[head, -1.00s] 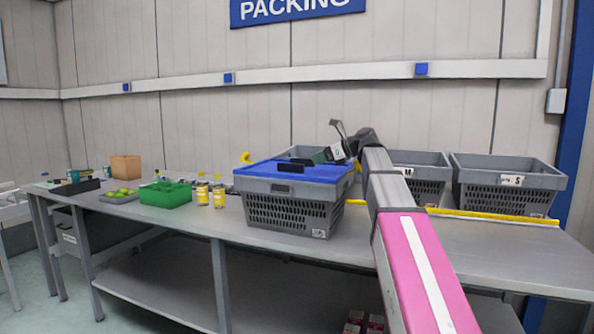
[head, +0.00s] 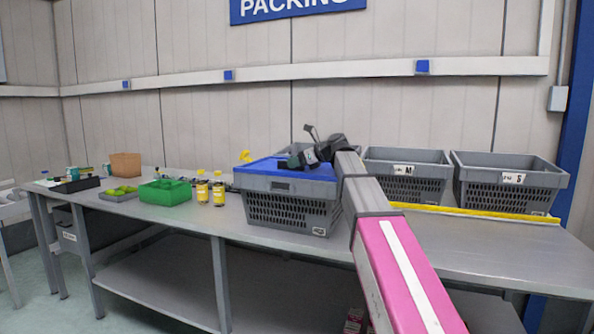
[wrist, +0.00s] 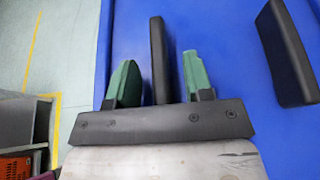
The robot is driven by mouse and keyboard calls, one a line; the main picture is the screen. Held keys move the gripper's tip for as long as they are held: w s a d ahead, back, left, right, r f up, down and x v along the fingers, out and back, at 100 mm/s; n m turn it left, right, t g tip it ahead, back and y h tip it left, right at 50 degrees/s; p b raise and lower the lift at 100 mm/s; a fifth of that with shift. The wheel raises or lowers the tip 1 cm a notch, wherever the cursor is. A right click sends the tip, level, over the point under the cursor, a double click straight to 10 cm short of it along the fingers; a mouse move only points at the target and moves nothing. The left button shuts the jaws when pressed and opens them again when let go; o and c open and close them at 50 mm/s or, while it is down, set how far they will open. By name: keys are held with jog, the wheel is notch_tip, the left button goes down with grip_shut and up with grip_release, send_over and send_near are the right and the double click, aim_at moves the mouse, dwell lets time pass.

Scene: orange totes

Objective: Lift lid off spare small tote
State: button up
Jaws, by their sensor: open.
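A blue lid (head: 262,166) lies on a grey small tote (head: 290,211) with slatted sides, on the metal bench. My gripper (head: 300,158) is over the lid at its right part. In the wrist view, the blue lid (wrist: 230,130) fills the middle and right. My open gripper (wrist: 160,78) has its two green fingers on either side of a black handle (wrist: 158,45), with gaps showing on both sides. A second black handle (wrist: 288,52) stands to the right on the lid. Whether the fingers reach below the handle's top cannot be told.
Two open grey totes, marked M (head: 404,170) and S (head: 510,180), stand to the right behind a yellow strip (head: 470,212). Yellow jars (head: 210,190), a green bin (head: 165,192) and a tray of green fruit (head: 120,193) stand left. Bare bench lies at front right.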

jog(key=shift+w+a+f, duration=0.1)
jog(key=shift+a, duration=0.2)
grip_shut()
